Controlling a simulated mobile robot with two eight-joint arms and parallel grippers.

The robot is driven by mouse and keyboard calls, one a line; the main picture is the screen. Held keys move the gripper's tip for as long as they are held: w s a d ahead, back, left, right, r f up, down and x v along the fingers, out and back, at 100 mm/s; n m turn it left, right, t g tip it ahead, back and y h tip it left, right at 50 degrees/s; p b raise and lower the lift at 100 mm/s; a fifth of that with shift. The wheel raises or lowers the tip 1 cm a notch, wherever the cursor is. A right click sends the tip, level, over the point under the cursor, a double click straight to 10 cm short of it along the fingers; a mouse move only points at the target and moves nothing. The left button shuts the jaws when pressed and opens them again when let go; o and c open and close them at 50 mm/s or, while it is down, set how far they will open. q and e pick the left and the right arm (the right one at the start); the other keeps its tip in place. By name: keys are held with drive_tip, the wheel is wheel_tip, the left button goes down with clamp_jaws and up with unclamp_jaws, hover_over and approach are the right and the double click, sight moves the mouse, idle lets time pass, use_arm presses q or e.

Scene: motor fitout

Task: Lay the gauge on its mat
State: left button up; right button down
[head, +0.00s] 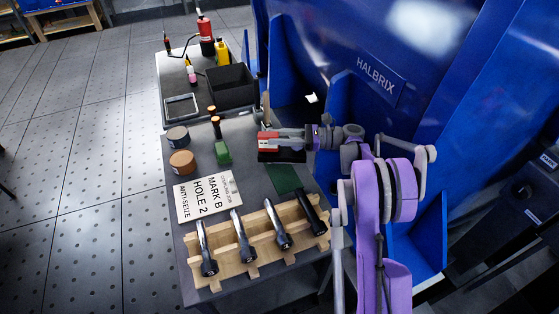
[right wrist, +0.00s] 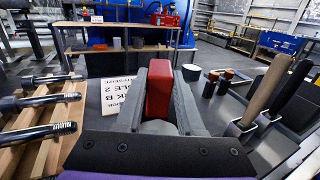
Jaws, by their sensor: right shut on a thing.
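My right gripper (head: 283,140) is shut on a red block-like piece (head: 268,142), which I take to be the gauge. In the right wrist view the red piece (right wrist: 159,88) stands upright between the two grey fingers (right wrist: 160,100). In the head view it is over or against a black base (head: 290,156); I cannot tell whether they touch. A flat dark green mat (head: 284,178) lies bare on the bench just nearer than the gripper. My left gripper is not in view.
A wooden rack (head: 258,246) with several dark-handled metal tools stands at the front. A white sign (head: 208,198), a green block (head: 222,152) and two round tins lie left. A black bin (head: 231,86) stands behind. A blue machine wall (head: 380,85) rises at the right.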

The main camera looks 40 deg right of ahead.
sight(302, 156)
wheel_tip(302, 156, down, 8)
drive_tip(key=shift+r+b, duration=0.1)
drive_tip(key=shift+b, duration=0.9)
drive_tip(key=c, duration=0.5)
unclamp_jaws()
drive_tip(key=shift+r, duration=0.1)
drive_tip(key=p+v, duration=0.1)
drive_tip(key=v, duration=0.6)
drive_tip(key=shift+s+d, duration=0.15)
